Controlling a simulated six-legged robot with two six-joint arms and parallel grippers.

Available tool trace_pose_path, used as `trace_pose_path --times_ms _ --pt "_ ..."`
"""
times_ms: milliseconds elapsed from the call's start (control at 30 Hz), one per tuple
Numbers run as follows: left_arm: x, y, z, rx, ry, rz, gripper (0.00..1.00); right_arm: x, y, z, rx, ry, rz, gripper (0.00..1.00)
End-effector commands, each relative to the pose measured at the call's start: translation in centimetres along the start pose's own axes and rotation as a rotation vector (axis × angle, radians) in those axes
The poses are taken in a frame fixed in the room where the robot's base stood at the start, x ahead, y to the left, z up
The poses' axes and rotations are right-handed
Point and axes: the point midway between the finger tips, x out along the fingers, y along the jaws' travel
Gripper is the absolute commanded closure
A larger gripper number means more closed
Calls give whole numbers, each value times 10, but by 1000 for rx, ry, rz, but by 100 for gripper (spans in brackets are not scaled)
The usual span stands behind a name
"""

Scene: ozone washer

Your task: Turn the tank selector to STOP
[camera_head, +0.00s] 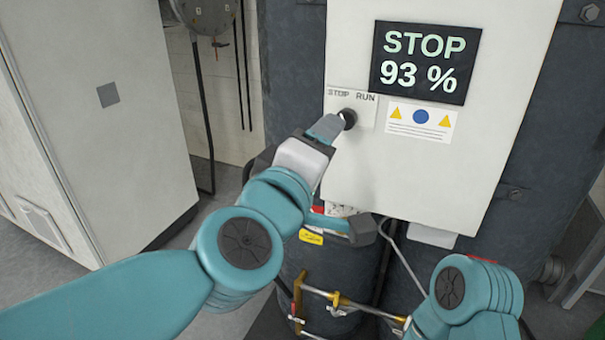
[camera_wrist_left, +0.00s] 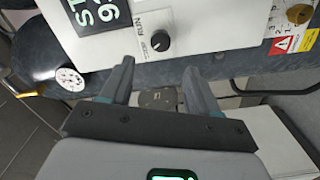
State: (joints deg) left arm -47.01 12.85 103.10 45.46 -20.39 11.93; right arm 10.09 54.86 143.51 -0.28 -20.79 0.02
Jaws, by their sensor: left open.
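The tank selector (camera_head: 349,118) is a small black round knob on a white panel, with STOP printed at its upper left and RUN at its upper right. It also shows in the left wrist view (camera_wrist_left: 159,42), ahead of the gap between the fingers. I cannot tell where its pointer mark aims. The display (camera_head: 424,62) above it reads STOP 93 %. My left gripper (camera_head: 332,127) is close to the knob at its left. In the left wrist view the gripper (camera_wrist_left: 158,72) is open and empty, its two fingers apart. My right gripper is out of view.
A warning label (camera_head: 420,121) is right of the knob. A dark tank with brass pipework (camera_head: 335,298) stands below the panel. A grey cabinet (camera_head: 100,110) is at the left. A gauge (camera_wrist_left: 70,79) shows in the left wrist view.

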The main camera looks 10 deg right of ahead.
Motion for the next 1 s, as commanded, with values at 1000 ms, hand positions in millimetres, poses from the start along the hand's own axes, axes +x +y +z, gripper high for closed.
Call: trace_pose_path --times_ms 1000 --pt "-28 -112 -49 -17 95 -231 39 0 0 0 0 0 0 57"
